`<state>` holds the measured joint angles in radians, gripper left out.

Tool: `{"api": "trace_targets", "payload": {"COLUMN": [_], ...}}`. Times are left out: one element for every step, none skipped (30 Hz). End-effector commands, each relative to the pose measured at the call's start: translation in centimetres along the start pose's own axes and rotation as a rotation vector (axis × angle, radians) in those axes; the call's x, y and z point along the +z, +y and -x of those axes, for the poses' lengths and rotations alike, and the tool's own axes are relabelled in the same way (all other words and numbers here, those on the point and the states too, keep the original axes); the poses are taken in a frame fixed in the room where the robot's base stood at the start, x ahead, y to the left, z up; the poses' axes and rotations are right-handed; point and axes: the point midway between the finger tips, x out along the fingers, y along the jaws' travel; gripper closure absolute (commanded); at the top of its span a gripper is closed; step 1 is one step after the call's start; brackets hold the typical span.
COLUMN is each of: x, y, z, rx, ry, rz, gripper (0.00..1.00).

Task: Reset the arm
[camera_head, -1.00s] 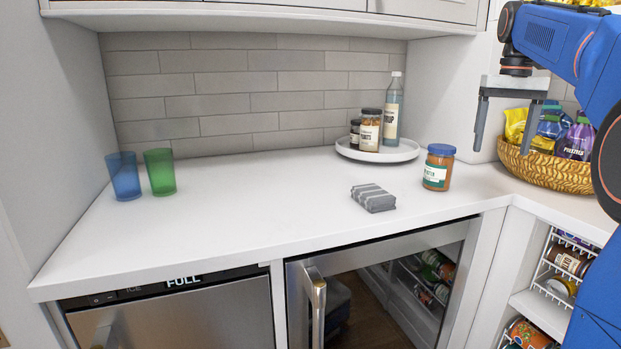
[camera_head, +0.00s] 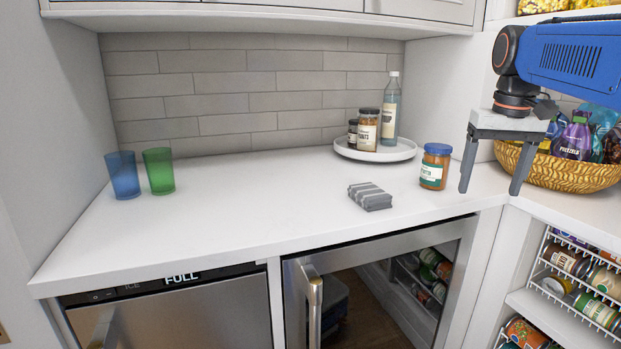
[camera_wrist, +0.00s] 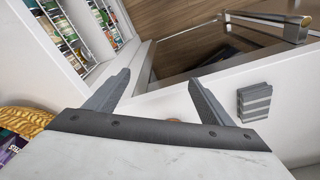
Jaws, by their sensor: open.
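My gripper (camera_head: 493,188) is open and empty, with its fingers pointing down. In the head view it shows at the right, in front of the snack basket and just right of the blue-lidded jar (camera_head: 435,166). It looks apart from the jar. In the wrist view the gripper (camera_wrist: 160,92) spreads over the counter's edge, with nothing between the fingers. A blue part of my arm enters from the upper right of the head view.
A striped folded cloth (camera_head: 370,197) lies on the counter (camera_head: 240,210). A white round tray (camera_head: 375,155) holds jars and a bottle. Blue (camera_head: 124,176) and green (camera_head: 159,171) cups stand left. A wicker basket (camera_head: 560,172) holds snacks.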

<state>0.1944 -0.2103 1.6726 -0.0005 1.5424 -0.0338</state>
Motion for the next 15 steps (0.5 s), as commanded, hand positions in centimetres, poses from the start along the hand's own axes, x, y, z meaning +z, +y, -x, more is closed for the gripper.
{"api": "trace_targets", "payload": {"x": [1.7, 2.5, 3.6, 4.5, 5.3, 6.5, 7.3, 8.1, 9.3, 10.2, 11.0, 12.2, 13.0, 13.9, 15.0], "y": [-0.6, -0.9, -1.3, -1.5, -1.8, -2.1, -2.4, -2.6, -2.9, -3.1, -3.3, -3.5, -3.7, -3.8, -4.1], "z": [-0.8, -1.3, -2.1, -2.6, -3.2, -4.1, -4.7, -5.3, -6.2, -6.9, -7.6, -8.6, -9.4, -10.1, -11.2], "rx": [-0.001, -0.002, -0.003, -0.004, -0.005, -0.006, -0.007, -0.009, -0.010, -0.012, -0.013, -0.015, -0.017, -0.018, -0.021], "ry": [0.015, 0.025, 0.037, 0.046, 0.056, 0.068, 0.077, 0.087, 0.099, 0.108, 0.118, 0.130, 0.138, 0.148, 0.161], "rz": [0.011, 0.017, 0.024, 0.029, 0.034, 0.041, 0.047, 0.052, 0.059, 0.065, 0.070, 0.077, 0.082, 0.088, 0.095], "gripper": [0.25, 0.25, 0.25, 0.25, 0.25, 0.25, 0.25, 0.25, 0.25, 0.25, 0.25, 0.25, 0.25, 0.25, 0.25]}}
